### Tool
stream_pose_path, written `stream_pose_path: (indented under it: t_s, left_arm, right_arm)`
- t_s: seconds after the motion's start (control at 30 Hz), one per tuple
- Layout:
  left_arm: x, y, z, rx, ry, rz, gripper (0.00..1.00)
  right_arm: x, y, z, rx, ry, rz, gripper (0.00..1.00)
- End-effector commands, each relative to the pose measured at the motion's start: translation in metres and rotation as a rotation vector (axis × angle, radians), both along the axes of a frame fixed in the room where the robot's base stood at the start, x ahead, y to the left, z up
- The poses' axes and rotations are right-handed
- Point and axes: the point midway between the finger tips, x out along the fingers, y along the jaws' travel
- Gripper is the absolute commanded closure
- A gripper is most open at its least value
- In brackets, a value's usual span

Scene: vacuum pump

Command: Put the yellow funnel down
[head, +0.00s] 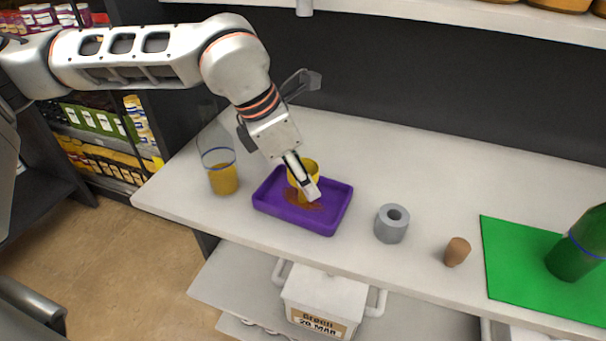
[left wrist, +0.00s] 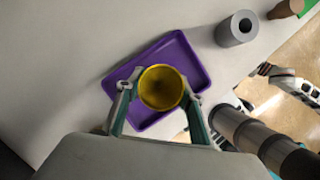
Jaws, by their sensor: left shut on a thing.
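The yellow funnel (left wrist: 161,88) is between the two fingers of my left gripper (left wrist: 158,98) in the left wrist view, its wide mouth facing the camera. In the head view my left gripper (head: 306,184) is shut on the funnel (head: 297,178), and its near finger hides part of it. The funnel is over the purple tray (head: 333,212), which also shows in the left wrist view (left wrist: 188,57). An orange-brown patch of liquid lies in the tray below the funnel. I cannot tell whether the funnel touches the tray floor.
A clear glass (head: 222,178) with amber liquid stands left of the tray. A grey cylinder with a hole (head: 391,223), a brown stopper (head: 456,251) and a green bottle (head: 577,252) on a green mat (head: 511,265) are to the right. The counter behind is clear.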

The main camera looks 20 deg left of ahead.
Motion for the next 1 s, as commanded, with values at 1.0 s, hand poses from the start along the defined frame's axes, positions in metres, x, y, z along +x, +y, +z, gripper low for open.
stream_pose_path:
  t_s: [1.0]
  left_arm:
    - [-0.017, 0.024, 0.074, -0.001, -0.004, 0.001, 0.46]
  right_arm:
    - [0.0, -0.001, 0.0, -0.003, 0.003, -0.001, 0.6]
